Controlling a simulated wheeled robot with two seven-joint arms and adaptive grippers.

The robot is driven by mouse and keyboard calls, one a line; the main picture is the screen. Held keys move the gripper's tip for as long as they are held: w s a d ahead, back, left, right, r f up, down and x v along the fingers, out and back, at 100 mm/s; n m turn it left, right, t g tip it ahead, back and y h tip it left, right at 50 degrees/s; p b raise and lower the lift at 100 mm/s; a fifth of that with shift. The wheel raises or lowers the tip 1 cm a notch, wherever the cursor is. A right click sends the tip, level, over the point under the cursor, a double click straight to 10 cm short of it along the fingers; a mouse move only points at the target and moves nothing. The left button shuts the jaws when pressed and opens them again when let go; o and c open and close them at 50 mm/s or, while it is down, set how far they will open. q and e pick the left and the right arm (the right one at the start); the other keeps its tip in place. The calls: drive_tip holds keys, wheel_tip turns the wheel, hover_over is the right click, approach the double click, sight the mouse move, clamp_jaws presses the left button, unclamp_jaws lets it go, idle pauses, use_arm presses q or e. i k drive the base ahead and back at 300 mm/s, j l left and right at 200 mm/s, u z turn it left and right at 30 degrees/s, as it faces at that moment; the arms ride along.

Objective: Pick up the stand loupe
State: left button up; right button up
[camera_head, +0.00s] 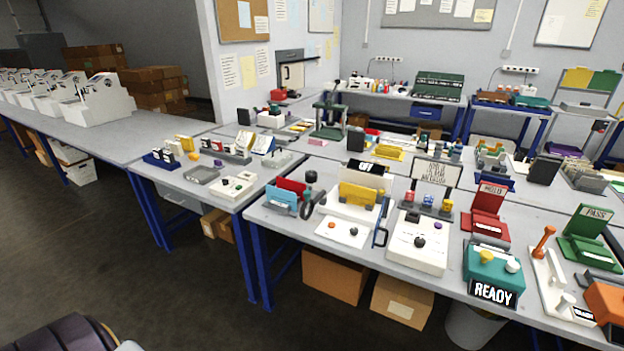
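I cannot single out the stand loupe with certainty at this size. A small dark round piece (311,177) stands at the back left of the near workbench (268,214), behind a black ring-shaped piece (307,204). Either is too small to name surely. Neither of my grippers shows in this view. A dark ribbed part at the bottom left edge seems to be my own body.
The near bench is crowded: blue and red holders (284,197), a white plotter-like unit (418,242), a teal box with a READY sign (493,293). Cardboard boxes (335,275) and a bin (474,327) sit underneath. The floor (130,255) at left is clear.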

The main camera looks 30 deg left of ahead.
sight(311, 177)
drive_tip(key=j, duration=0.9)
drive_tip(key=j+u, duration=0.1)
drive_tip(key=j, duration=0.75)
drive_tip(key=i+j, duration=0.1)
drive_tip(key=j, duration=0.8)
drive_tip(key=j+u, duration=0.1)
drive_tip(key=j, duration=0.8)
drive_tip(key=i+j, duration=0.1)
drive_tip(key=j, duration=0.75)
